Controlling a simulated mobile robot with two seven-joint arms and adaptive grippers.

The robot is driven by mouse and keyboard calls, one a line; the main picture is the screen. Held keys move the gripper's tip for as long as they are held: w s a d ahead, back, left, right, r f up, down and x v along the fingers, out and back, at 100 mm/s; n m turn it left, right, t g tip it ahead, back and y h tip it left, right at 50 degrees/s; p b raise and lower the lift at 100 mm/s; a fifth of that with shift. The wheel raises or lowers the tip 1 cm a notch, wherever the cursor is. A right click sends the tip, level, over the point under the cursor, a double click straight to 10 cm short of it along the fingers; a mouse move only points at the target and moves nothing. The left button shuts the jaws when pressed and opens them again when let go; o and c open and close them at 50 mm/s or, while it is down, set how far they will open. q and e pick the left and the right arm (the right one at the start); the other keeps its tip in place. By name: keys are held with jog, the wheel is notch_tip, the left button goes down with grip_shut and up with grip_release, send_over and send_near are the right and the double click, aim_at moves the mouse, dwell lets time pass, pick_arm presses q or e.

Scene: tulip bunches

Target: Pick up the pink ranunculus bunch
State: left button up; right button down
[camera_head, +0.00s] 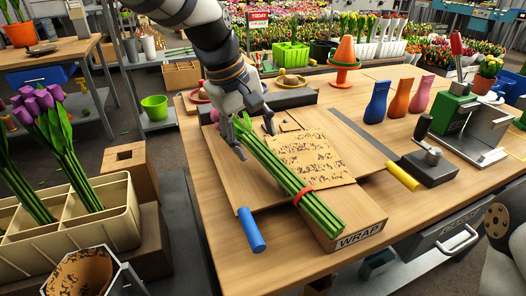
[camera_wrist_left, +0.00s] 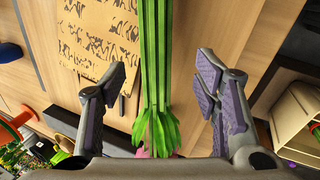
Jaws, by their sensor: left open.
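The bunch (camera_head: 290,180) lies slantwise on the wooden work table, its long green stems tied with a red band. Its flower end is mostly hidden under my left gripper; a bit of pink shows there. My left gripper (camera_head: 254,142) is open over the leafy upper end of the bunch. In the left wrist view the stems (camera_wrist_left: 157,50) run between the two open fingers (camera_wrist_left: 163,80), with room on both sides. I cannot tell how far the fingers are above the board. My right gripper is not in view.
Patterned brown paper (camera_head: 312,157) lies beside the stems. A box marked WRAP (camera_head: 358,238) is at the stem ends. Vases (camera_head: 398,97) and a green machine (camera_head: 448,110) stand to the right. A crate (camera_head: 98,220) with purple tulips (camera_head: 42,103) stands left.

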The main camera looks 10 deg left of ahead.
aim_at(260, 147)
pick_arm(q)
jog(key=x, duration=0.5)
jog(key=shift+w+d, duration=0.15)
jog(key=shift+d, duration=0.05)
jog(key=shift+r, duration=0.15)
jog(key=shift+c, duration=0.2)
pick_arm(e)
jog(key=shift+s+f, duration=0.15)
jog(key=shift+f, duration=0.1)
pick_arm(q)
grip_shut()
